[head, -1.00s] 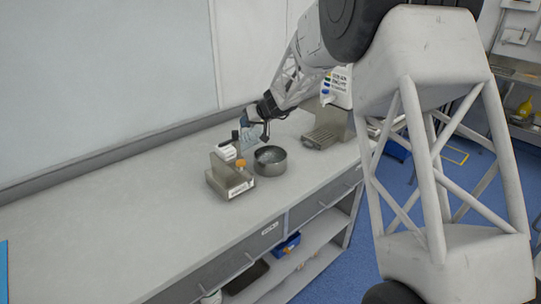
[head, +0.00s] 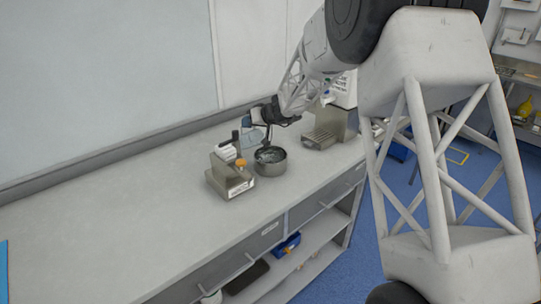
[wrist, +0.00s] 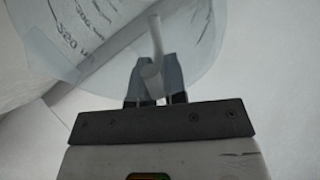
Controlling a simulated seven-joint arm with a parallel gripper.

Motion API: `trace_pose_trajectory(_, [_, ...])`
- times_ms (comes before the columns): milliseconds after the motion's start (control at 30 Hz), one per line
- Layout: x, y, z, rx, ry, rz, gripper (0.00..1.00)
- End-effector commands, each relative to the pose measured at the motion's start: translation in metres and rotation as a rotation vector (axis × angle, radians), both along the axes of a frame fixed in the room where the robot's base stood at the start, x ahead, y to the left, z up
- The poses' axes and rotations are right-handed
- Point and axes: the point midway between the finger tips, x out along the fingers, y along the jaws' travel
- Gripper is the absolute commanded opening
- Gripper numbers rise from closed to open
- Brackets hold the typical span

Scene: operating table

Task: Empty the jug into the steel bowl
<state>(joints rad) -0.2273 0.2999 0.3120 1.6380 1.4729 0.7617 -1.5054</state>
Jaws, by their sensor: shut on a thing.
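The clear, bluish jug (head: 257,117) is held in the air just behind and above the steel bowl in the head view. My gripper (head: 270,114) is at its right side. In the wrist view my gripper (wrist: 153,88) is shut on the jug's pale handle, and the jug (wrist: 95,35) shows dark volume marks on its wall. The round steel bowl (head: 271,168) stands upright on the bench; something glossy shows inside, but I cannot tell liquid from reflection. What is left in the jug is too unclear to tell.
A small bench device (head: 231,181) with an orange knob stands close to the left of the bowl. A larger grey-and-white machine (head: 328,128) stands to the right. The bench (head: 130,220) is clear at front left. A wall runs behind.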

Motion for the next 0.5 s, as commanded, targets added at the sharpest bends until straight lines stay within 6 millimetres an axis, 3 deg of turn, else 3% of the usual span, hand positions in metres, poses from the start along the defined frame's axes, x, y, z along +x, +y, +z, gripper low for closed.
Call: trace_pose_trajectory(500, [-0.0015,-0.0039,-0.0018,0.064,-0.027,-0.001,0.0])
